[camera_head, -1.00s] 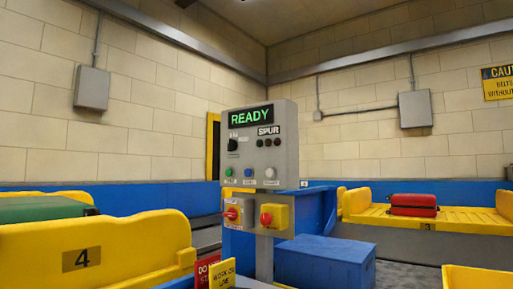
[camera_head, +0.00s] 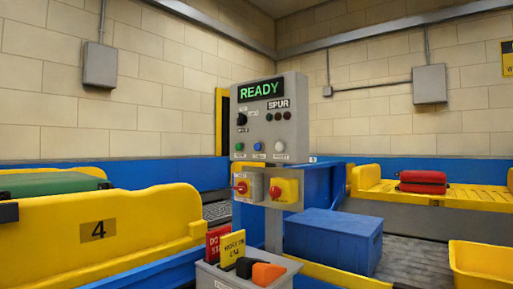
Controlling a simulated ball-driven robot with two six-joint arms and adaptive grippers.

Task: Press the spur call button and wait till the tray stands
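The grey spur control panel (camera_head: 285,125) stands upright on a post in the middle of the view. Under the panel are a red rotary switch (camera_head: 242,187) and a red knob on a yellow box (camera_head: 285,190). A yellow conveyor tray marked 4 (camera_head: 140,232) is at left with a green case. Neither gripper shows.
A blue box (camera_head: 334,240) stands on the floor right of the post. A grey bin (camera_head: 245,274) with signs and tools is in front. A red suitcase (camera_head: 422,182) lies on the yellow tray (camera_head: 475,196) at right. A yellow tub (camera_head: 484,268) is at lower right.

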